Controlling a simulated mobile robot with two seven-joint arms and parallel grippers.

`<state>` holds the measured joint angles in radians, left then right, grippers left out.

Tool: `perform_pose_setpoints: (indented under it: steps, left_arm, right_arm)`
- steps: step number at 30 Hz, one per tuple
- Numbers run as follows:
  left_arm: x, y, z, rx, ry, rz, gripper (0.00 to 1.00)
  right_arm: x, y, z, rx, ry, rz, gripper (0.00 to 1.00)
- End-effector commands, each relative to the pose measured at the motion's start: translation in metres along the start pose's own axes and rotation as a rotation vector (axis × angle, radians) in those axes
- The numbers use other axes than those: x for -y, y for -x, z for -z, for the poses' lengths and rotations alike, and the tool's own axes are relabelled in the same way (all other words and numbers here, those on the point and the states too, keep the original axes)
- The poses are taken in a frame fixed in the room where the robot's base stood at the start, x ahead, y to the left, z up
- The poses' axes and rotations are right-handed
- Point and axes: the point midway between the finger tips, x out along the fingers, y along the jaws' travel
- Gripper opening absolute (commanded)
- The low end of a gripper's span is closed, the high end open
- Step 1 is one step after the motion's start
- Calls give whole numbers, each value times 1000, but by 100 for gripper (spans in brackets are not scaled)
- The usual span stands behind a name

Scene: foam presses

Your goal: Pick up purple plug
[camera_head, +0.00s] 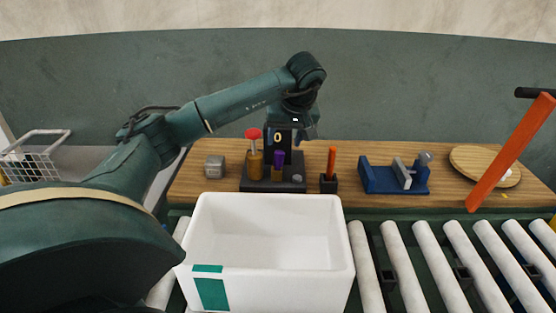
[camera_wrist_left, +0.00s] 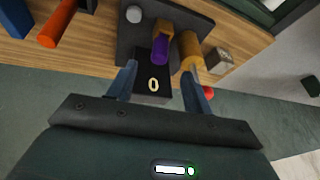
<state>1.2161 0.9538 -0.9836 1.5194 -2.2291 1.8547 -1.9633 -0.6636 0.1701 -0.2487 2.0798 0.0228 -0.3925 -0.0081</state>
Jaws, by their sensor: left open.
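The purple plug (camera_head: 278,160) sits upright on a brass-coloured post on a dark base (camera_head: 258,186), which stands on the wooden table. It also shows in the left wrist view (camera_wrist_left: 160,48), at the upper middle. My left gripper (camera_head: 303,128) is above and behind the base, by the black block marked 0 (camera_head: 277,136). In the left wrist view my left gripper (camera_wrist_left: 163,82) is open, its two blue fingers apart on either side of the black block. The plug lies beyond the fingertips, and nothing is held. My right gripper is out of view.
A red-topped brass post (camera_head: 254,155) stands just left of the plug. A grey block (camera_head: 215,167), an orange-handled tool in a black holder (camera_head: 329,172) and a blue fixture (camera_head: 380,177) flank the base. A white bin (camera_head: 270,260) stands in front on rollers.

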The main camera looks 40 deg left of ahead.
Motion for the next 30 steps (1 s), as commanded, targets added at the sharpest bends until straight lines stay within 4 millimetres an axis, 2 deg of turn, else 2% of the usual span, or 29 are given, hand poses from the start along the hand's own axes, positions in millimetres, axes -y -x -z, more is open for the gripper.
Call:
perform_pose_setpoints:
  steps: [3, 10, 18, 27, 30]
  left_arm:
    - [0, -16, 0, 2, 0, 0, 51]
    - [0, -33, -1, 3, 0, 2, 51]
    - [0, -71, -4, 3, 0, 1, 51]
    - [0, -75, -4, 0, 0, -2, 51]
    - [0, -75, -4, 0, 0, -2, 42]
  right_arm:
    - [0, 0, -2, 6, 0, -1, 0]
    - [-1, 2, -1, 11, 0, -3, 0]
    - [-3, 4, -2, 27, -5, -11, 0]
    - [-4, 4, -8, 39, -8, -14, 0]
    - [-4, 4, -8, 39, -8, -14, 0]
